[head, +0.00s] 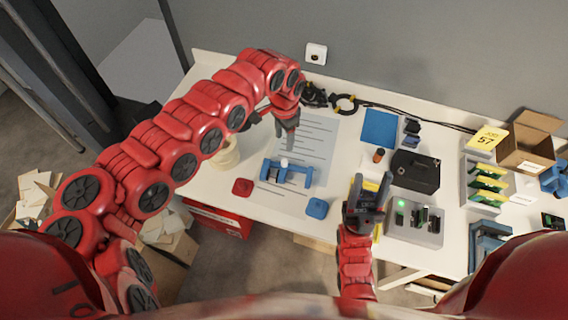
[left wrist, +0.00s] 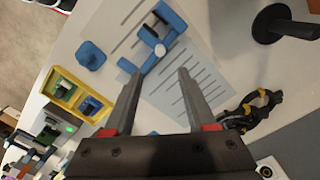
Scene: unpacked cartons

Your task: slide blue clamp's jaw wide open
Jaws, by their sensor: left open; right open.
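The blue clamp (head: 272,174) lies on a lined sheet (head: 312,135) on the white table, with a round white piece at its middle. It also shows in the left wrist view (left wrist: 172,22), beyond the fingertips. My left gripper (head: 287,131) is above the sheet on the clamp's far side, apart from it; its two fingers (left wrist: 160,73) are spread with nothing between them. My right gripper (head: 372,180) is open, right of the clamp, near a yellow holder and a grey tray. The exact jaw gap of the clamp is too small to tell.
A red block (head: 242,187) and a blue block (head: 317,208) lie near the clamp on either side. A grey tray (head: 415,236), black box (head: 415,172) and blue square (head: 380,128) are to the right.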

